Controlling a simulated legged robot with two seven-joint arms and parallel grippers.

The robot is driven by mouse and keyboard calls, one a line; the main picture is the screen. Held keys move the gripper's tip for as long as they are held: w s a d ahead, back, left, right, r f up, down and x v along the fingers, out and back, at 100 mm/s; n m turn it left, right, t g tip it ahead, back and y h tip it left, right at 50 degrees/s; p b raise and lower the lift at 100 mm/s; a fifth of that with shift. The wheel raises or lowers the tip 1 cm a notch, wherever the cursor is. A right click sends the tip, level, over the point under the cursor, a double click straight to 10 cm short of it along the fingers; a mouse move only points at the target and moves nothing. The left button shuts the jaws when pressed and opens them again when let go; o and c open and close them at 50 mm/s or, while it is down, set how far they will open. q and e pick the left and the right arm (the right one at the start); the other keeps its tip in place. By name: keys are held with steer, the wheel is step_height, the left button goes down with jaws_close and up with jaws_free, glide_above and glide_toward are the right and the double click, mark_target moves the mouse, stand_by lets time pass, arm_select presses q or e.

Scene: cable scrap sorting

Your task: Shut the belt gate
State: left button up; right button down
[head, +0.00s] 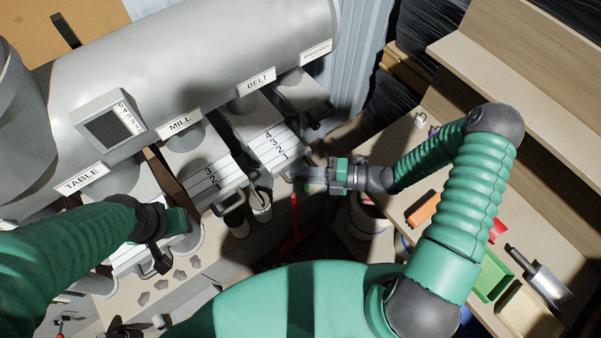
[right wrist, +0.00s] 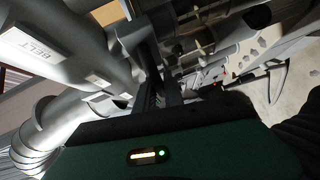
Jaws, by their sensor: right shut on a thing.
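The belt gate (head: 270,146) is a pale sliding plate under the BELT label (head: 257,83). It sticks out of its chute with the marks 4, 3, 2 and 1 showing. My right gripper (head: 302,173) is at the near end of this plate, shut on its handle; the fingers cover most of the grip. In the right wrist view the BELT label (right wrist: 38,52) is at upper left and my right fingers (right wrist: 155,80) reach up the middle; the grip itself is too dark to make out. My left gripper (head: 163,256) hangs at lower left by the table chute, its jaws unclear.
The mill gate (head: 207,182) stands out left of the belt gate, with marks 3, 2 and 1 showing. The shredder chute (head: 303,92) is to the right. A wooden bench (head: 400,197) with an orange block (head: 422,209) and a green tray (head: 492,277) lies at right.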

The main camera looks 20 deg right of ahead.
mark_target(287, 154)
steer(key=shift+f, duration=0.2)
steer(key=w, duration=0.2)
steer(key=w+a, duration=0.1)
steer(key=w, duration=0.1)
steer(key=w+a, duration=0.1)
steer(key=w, duration=0.2)
steer(key=shift+a+b, duration=0.15)
steer(key=shift+b, duration=0.15)
steer(key=shift+w+a, duration=0.25)
steer(key=shift+w, duration=0.15)
steer(key=shift+s, duration=0.15)
steer(key=c, duration=1.7)
jaws_free()
steer(key=shift+d, duration=0.1)
steer(key=shift+o, duration=1.2)
steer(key=shift+r, duration=0.1)
